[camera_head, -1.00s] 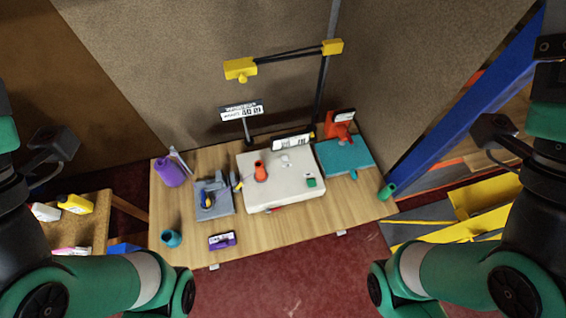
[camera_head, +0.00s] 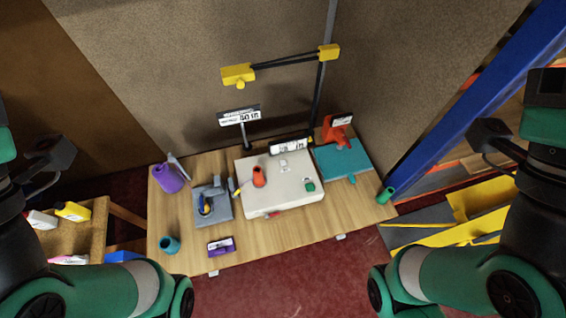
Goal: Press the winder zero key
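A cream-white box-shaped machine (camera_head: 278,201), which looks like the winder, sits in the middle of the wooden table (camera_head: 190,253). An orange cone-like spool (camera_head: 259,176) stands on its top. A small green key or knob (camera_head: 309,186) is on its right side, and a small pale square part (camera_head: 284,165) is near its back. I cannot tell which is the zero key. A display (camera_head: 290,146) stands at its back edge; its text is too small to read. My two arms show at the left and right edges, but neither gripper is in view.
A teal device with an orange-red part (camera_head: 337,131) stands right of the machine, a grey tray (camera_head: 213,208) left. A yellow-ended bar (camera_head: 285,62) hangs above.

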